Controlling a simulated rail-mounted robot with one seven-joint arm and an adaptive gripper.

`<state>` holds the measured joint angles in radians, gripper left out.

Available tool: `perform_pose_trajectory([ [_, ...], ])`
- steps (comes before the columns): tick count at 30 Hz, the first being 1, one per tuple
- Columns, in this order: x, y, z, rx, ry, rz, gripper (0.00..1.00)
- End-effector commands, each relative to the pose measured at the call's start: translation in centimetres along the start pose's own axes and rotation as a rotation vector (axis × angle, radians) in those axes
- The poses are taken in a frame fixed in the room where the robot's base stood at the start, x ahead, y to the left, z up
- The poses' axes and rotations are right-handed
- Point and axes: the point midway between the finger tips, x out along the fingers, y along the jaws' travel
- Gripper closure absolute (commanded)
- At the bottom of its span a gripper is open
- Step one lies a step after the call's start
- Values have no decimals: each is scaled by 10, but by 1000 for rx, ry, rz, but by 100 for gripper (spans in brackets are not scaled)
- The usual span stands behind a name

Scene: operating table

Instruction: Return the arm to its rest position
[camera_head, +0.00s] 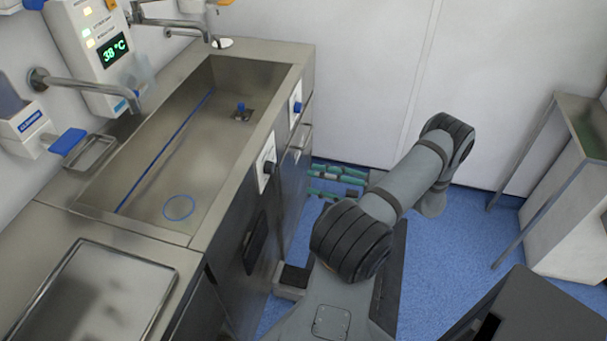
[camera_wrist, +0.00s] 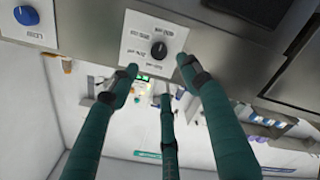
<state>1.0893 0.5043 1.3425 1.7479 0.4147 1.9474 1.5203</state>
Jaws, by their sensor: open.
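My arm (camera_head: 408,178) reaches up and right from the lower middle of the head view, then bends down at its far joint. My gripper (camera_head: 318,181) shows low behind the arm, its teal fingers pointing left toward the steel cabinet front. In the wrist view my gripper (camera_wrist: 160,78) has three teal fingers spread apart with nothing between them. The fingertips appear close to a white panel with a black knob (camera_wrist: 158,50). I cannot tell whether they touch it. The wrist and palm are mostly hidden by the arm in the head view.
A wall unit (camera_head: 100,50) reads 38 °C. A metal-framed stand (camera_head: 530,210) and a dark box (camera_head: 535,315) are at the right. Blue floor (camera_head: 450,245) is clear between them and my arm.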

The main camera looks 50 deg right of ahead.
Motion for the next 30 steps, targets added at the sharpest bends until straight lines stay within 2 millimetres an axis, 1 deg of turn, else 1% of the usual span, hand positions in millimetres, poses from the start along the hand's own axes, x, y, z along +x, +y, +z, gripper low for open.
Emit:
perform_pose_trajectory([
  [3,-6,0,0,0,0,0,53],
  [6,-7,0,0,0,0,0,53],
  [13,-6,0,0,0,1,-1,53],
  [16,-1,0,-1,1,3,-1,53],
  [20,14,0,-1,1,4,-2,53],
  [30,79,0,0,0,3,-1,53],
])
